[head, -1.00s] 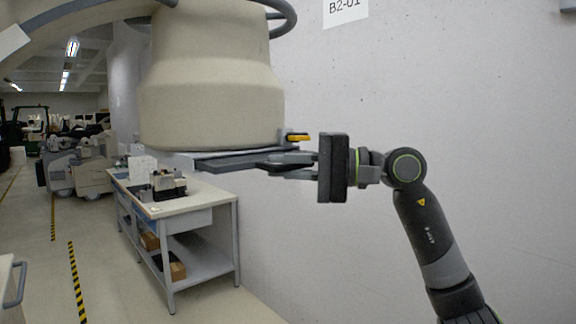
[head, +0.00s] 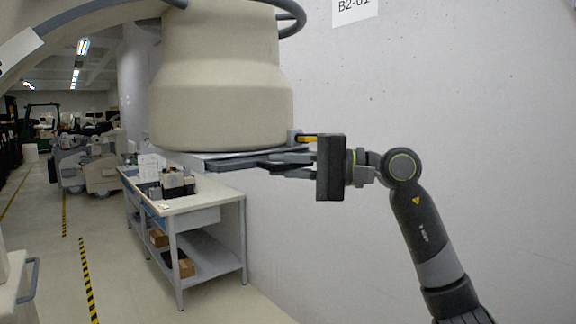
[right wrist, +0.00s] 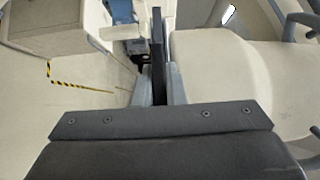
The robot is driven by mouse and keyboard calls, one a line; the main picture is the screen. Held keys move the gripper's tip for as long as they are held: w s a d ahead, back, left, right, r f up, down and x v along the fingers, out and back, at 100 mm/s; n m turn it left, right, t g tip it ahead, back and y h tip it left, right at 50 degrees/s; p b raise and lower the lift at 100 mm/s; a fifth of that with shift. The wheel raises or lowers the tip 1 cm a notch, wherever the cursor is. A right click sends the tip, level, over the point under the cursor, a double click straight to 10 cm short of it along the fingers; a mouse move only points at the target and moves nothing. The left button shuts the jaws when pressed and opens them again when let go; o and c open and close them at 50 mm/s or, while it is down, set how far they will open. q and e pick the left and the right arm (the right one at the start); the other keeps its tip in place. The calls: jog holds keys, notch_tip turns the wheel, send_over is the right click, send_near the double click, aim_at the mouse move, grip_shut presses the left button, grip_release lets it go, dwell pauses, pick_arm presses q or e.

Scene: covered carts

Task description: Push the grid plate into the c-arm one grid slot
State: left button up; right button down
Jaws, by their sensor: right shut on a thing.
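The c-arm's large beige housing (head: 218,85) hangs at the upper middle of the head view. The grid slot (head: 215,154) is a pale ledge along its underside, with a yellow tab (head: 309,139) at its right end. The dark grid plate (head: 240,163) lies flat just under the housing. My right gripper (head: 282,167) is shut on the plate's right end. In the right wrist view the plate (right wrist: 158,60) shows edge-on between the fingers, beside the beige housing (right wrist: 225,75). How deep the plate sits in the slot cannot be told. My left gripper is not in view.
A white workbench (head: 200,203) with dark devices on top and boxes on its shelf stands below the housing. A plain wall is behind my right arm. Other carts (head: 90,165) stand far left. Floor with striped tape lies open at the left.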

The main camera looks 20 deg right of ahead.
jog(key=shift+w+a+p, duration=0.15)
jog(key=shift+w+a, duration=0.1)
jog(key=shift+w, duration=0.35)
jog(key=shift+w+a+p, duration=0.2)
jog(key=shift+w+a, duration=0.1)
jog(key=shift+w, duration=0.3)
jog(key=shift+w+a+p, duration=0.15)
jog(key=shift+w+a, duration=0.1)
jog(key=shift+w, duration=0.35)
jog(key=c, duration=1.4)
grip_release()
jog(key=shift+f, duration=0.1)
jog(key=shift+d, duration=0.2)
jog(key=b+v, duration=0.8)
jog(key=v, duration=0.9)
jog(key=shift+s, duration=0.2)
